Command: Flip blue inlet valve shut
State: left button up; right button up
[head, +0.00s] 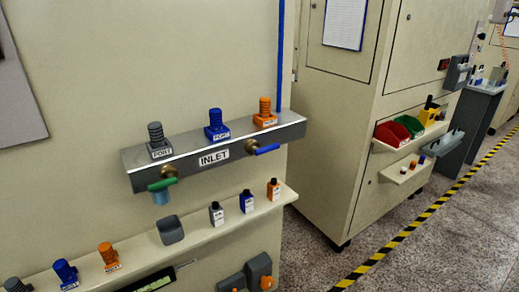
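The blue inlet valve handle (267,149) is on the front of the grey INLET rail (190,152), near its right end. It points to the right from its brass fitting (250,147), roughly along the rail. Neither of my grippers is in view.
A grey port (156,138), a blue port (215,122) and an orange port (265,109) stand on the rail. A cream shelf (188,232) below holds small bottles and spools. Red (389,134) and green (409,124) bins are farther right. Speckled floor is clear beside the striped tape.

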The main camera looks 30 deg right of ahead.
aim_at(252, 147)
jog(key=z, duration=0.4)
jog(key=k+l+z, duration=0.1)
jog(key=z, duration=0.25)
jog(key=l+z, duration=0.2)
jog(key=z, duration=0.2)
